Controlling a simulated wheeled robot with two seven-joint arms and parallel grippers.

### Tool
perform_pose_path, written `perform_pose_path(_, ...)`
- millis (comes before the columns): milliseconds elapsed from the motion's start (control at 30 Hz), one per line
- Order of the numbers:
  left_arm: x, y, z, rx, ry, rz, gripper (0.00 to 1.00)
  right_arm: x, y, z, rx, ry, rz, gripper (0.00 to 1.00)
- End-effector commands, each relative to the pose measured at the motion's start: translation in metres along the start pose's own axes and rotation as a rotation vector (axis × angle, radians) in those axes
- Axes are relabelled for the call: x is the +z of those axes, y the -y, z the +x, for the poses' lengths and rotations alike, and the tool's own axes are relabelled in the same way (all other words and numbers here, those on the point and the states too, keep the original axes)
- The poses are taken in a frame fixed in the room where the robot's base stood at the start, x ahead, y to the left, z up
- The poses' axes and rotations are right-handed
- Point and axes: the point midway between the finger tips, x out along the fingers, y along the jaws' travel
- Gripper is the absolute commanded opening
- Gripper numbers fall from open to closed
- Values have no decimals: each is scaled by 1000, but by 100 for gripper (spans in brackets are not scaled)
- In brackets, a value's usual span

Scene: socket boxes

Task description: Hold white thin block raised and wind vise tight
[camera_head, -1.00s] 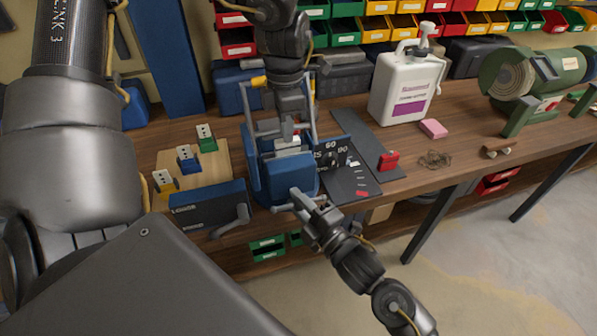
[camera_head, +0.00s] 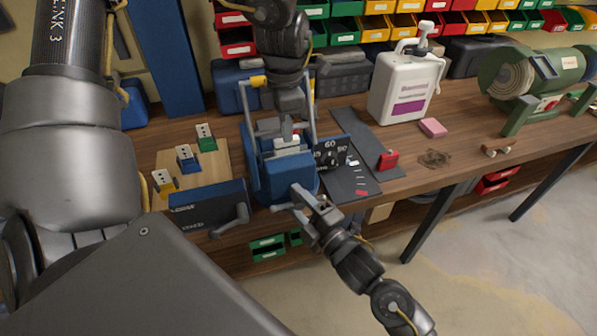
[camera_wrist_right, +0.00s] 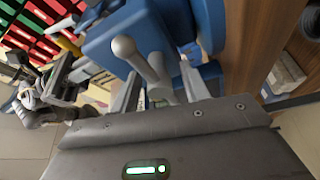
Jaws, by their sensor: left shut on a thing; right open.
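The blue vise (camera_head: 283,178) stands at the front edge of the bench, and it fills the top of the right wrist view (camera_wrist_right: 110,38). The white thin block (camera_head: 287,142) shows as a small pale piece at the top of the vise jaws. My left gripper (camera_head: 284,132) points down from above and is shut on the block; its fingertips are partly hidden. The vise handle (camera_head: 287,206) sticks out at the front, with its grey bar and round end in the right wrist view (camera_wrist_right: 140,60). My right gripper (camera_head: 309,205) is open, its fingers on either side of the handle.
A wooden board (camera_head: 215,158) with several coloured blocks lies left of the vise, behind a dark blue box with a crank (camera_head: 208,208). A dial panel (camera_head: 331,152) stands right of the vise. A white jug (camera_head: 404,88) and a green machine (camera_head: 535,85) stand farther right.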

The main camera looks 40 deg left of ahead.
Motion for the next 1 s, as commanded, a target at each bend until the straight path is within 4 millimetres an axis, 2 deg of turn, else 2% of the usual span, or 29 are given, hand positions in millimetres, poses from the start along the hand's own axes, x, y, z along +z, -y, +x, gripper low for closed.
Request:
perform_pose_path(167,0,0,-1,1,2,0,0,1,0,-12,0,1,0,46)
perform_pose_path(500,0,0,-1,1,2,0,0,1,0,-81,-1,1,0,46)
perform_pose_path(633,0,0,-1,1,2,0,0,0,1,-102,-2,1,1,46)
perform_pose_path(800,1,0,-1,1,2,0,0,0,0,-117,0,1,1,46)
perform_pose_path(1000,1,0,-1,1,3,1,0,0,0,-121,-1,1,0,46)
